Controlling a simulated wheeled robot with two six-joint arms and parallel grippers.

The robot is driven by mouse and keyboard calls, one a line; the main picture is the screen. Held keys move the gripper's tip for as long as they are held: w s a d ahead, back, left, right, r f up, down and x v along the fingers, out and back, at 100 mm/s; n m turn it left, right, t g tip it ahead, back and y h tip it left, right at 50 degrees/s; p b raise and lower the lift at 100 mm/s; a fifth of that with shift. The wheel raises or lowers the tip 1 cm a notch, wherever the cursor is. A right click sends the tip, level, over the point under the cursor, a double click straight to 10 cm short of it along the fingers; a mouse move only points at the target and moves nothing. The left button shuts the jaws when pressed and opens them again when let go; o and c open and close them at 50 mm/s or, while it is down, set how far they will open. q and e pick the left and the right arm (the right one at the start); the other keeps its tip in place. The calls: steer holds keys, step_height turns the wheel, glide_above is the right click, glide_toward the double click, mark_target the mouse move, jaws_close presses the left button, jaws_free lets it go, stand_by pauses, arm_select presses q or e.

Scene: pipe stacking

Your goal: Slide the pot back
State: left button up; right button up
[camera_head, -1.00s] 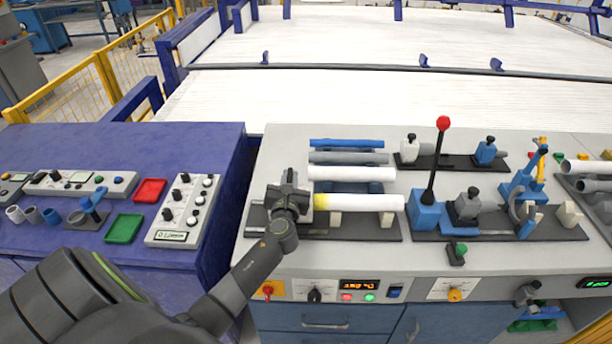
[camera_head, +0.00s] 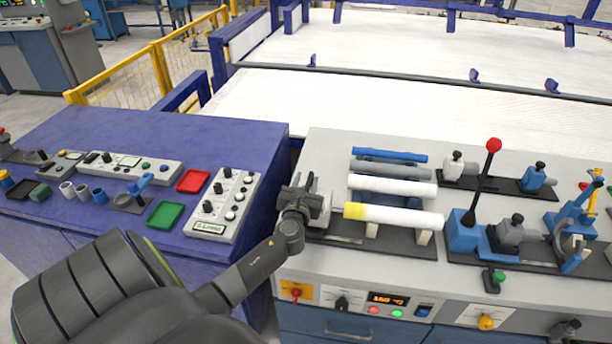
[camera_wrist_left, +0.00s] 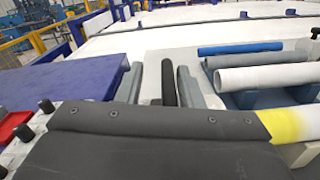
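My left gripper (camera_head: 302,198) is at the left end of the pipe station, over a grey piece (camera_head: 326,205) that may be the pot. The gripper hides most of that piece, so I cannot tell whether the fingers are closed on it. A white pipe (camera_head: 402,216) with a yellow left end lies on supports just right of the gripper. In the left wrist view a dark slab with screws fills the lower part, beside the yellow pipe end (camera_wrist_left: 285,125). Beyond it stand grey upright parts (camera_wrist_left: 188,88). My right gripper is not in view.
Behind the pipe lie another white pipe (camera_head: 392,186), a grey pipe (camera_head: 391,169) and a blue pipe (camera_head: 389,154). A red-knobbed lever (camera_head: 484,180) stands to the right. A purple bench (camera_head: 130,215) with a control box (camera_head: 222,205) is to the left.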

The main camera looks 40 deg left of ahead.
arm_select(q)
steer(key=shift+d, duration=0.2)
steer(key=shift+s+d, duration=0.15)
steer(key=shift+s, duration=0.1)
steer(key=b+v, duration=0.2)
steer(key=v, duration=1.4)
steer(key=shift+s, duration=0.3)
steer(key=shift+d, duration=0.1)
